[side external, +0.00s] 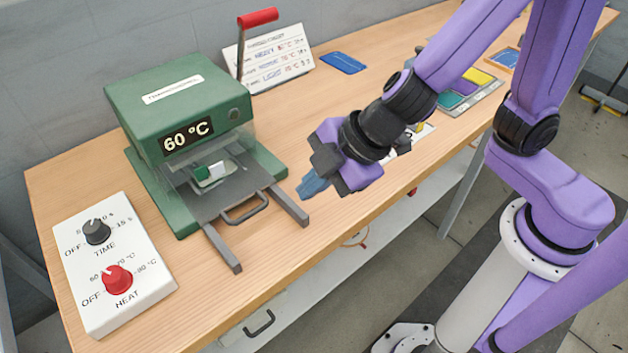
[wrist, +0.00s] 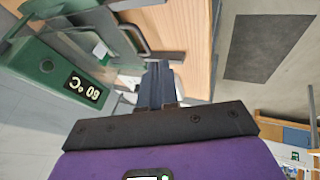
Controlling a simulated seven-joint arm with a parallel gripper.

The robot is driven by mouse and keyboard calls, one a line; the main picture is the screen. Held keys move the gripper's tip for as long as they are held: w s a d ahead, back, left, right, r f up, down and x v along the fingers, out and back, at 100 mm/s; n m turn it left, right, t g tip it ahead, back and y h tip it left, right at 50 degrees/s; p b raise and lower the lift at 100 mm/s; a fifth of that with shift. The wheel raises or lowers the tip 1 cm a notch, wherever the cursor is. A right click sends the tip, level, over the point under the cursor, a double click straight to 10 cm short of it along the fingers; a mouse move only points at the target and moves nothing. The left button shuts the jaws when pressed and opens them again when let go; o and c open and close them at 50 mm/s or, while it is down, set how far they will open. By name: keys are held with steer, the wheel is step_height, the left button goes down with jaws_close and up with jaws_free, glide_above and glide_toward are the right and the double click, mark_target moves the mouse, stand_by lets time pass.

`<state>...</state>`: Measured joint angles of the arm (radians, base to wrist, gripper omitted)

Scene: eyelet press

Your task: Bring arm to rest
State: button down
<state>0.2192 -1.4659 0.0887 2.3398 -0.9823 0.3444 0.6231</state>
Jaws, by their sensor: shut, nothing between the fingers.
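My purple arm reaches in from the right, and my gripper (side external: 312,187) hangs over the front edge of the bench, to the right of the press. Its fingers are shut with nothing between them; they also show in the wrist view (wrist: 158,85). The green press (side external: 190,130) shows 60 °C on its display. Its tray (side external: 230,192) with a handle sticks out at the front. A small green and white piece (side external: 210,172) lies inside behind the clear guard. The gripper is apart from the press and tray.
A white control box (side external: 112,262) with a black TIME knob (side external: 97,232) and a red HEAT knob (side external: 117,279) stands front left. A red-handled lever (side external: 258,18) rises behind the press.

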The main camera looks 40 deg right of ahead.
steer(key=s+d+r+m+h, duration=0.1)
steer(key=s+d+m+h, duration=0.15)
steer(key=d, duration=0.95)
steer(key=s+d+m+g+h, duration=0.1)
steer(key=s+d+g, duration=0.3)
steer(key=s+d, duration=0.6)
steer(key=shift+s+d+r+m+g, duration=0.2)
steer(key=shift+r+m+g, duration=0.15)
steer(key=shift+m, duration=0.2)
